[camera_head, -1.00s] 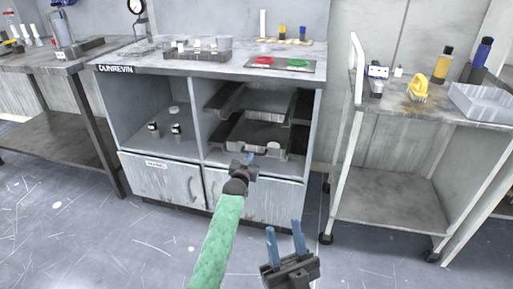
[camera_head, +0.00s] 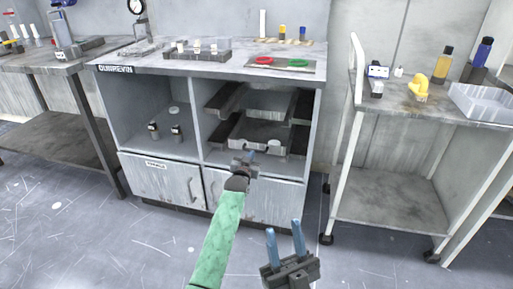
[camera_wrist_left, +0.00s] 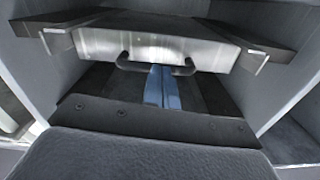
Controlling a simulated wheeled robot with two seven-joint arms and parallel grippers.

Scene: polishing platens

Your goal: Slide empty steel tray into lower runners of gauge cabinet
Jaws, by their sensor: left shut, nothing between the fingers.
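The gauge cabinet (camera_head: 313,115) has dark runners at two heights in its open right bay. A steel tray (camera_head: 262,131) sits between the lower runners (camera_head: 217,132), with its front at the bay's opening. In the left wrist view the tray's front (camera_wrist_left: 190,49) carries a dark bar handle (camera_wrist_left: 125,63), and a runner (camera_wrist_left: 45,27) lies along each side. My left gripper (camera_head: 252,154) is shut and empty in front of the tray; its blue fingertips (camera_wrist_left: 162,70) are close to the handle, and contact is unclear. My right gripper (camera_head: 285,234) is open and empty, low in front.
Another pale tray-like surface (camera_head: 267,100) shows between the upper runners. Small bottles (camera_head: 176,132) stand in the left bay. A cart (camera_head: 395,185) stands at right. The floor between is clear.

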